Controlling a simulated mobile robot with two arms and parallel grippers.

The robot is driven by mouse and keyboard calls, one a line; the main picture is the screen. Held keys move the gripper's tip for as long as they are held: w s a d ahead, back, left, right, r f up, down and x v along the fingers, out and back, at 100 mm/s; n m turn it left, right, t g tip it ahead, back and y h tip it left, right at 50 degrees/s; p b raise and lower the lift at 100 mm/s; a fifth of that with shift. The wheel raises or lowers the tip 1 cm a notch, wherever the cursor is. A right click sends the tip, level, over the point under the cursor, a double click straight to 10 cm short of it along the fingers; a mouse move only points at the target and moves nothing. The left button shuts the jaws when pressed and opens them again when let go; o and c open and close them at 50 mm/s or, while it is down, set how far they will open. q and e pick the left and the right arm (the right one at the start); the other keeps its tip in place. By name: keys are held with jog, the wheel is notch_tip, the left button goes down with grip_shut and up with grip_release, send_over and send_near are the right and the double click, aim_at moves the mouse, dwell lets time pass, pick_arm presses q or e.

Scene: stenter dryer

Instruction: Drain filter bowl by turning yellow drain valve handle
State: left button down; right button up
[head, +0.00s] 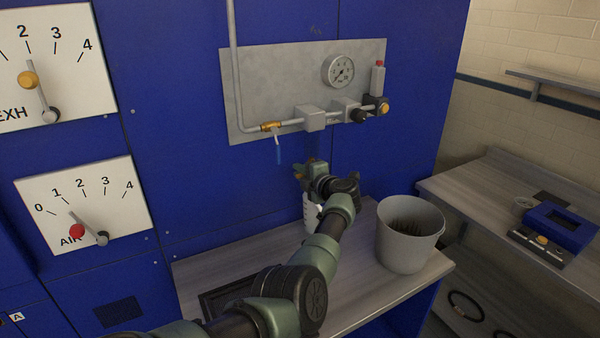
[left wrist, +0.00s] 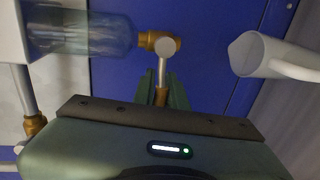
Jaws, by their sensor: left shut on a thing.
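In the left wrist view, the clear filter bowl (left wrist: 85,32) shows sideways, with a brass drain valve (left wrist: 160,43) at its end. The valve's lever (left wrist: 162,68) runs down to a yellow grip (left wrist: 161,94) between the green fingers of my left gripper (left wrist: 163,92). My left gripper (head: 309,168) is shut on this handle. In the head view it is below the grey filter housing (head: 311,117), and the bowl is hard to make out against the blue panel. My right gripper is not in view.
A white jug (head: 309,214) stands on the bench below, partly behind my arm; it also shows in the wrist view (left wrist: 265,55). A grey bucket (head: 408,240) is at right on the bench. Pipe, blue-handled valve (head: 272,127) and gauge (head: 339,70) are above.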

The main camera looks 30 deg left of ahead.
pick_arm(q)
jog(key=c, duration=1.4)
grip_release()
jog(key=shift+c, duration=0.2)
jog(key=v, duration=0.7)
jog(key=shift+d, duration=0.4)
jog(key=shift+s+r, duration=0.1)
jog(key=shift+r, duration=0.05)
